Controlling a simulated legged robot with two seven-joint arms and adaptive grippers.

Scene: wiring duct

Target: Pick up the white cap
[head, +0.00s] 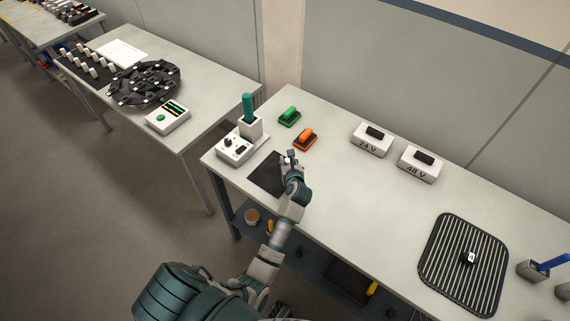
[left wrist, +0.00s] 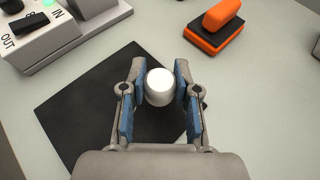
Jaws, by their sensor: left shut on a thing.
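The white cap (left wrist: 160,86) is a small round white piece between the blue-padded fingers of my left gripper (left wrist: 158,92) in the left wrist view. The fingers are shut on its sides. In the head view my left gripper (head: 290,160) is over the right edge of the black mat (head: 264,174) on the table. The cap is too small there to make out clearly. The mat also shows below the gripper in the left wrist view (left wrist: 80,110). I cannot tell whether the cap touches the mat. My right gripper is not in view.
An orange-handled block (head: 305,139) and a green-handled block (head: 289,117) are just beyond the gripper. Boxes marked 24 V (head: 371,140) and 48 V (head: 420,163) stand right. The table between mat and ribbed pad (head: 440,265) is clear.

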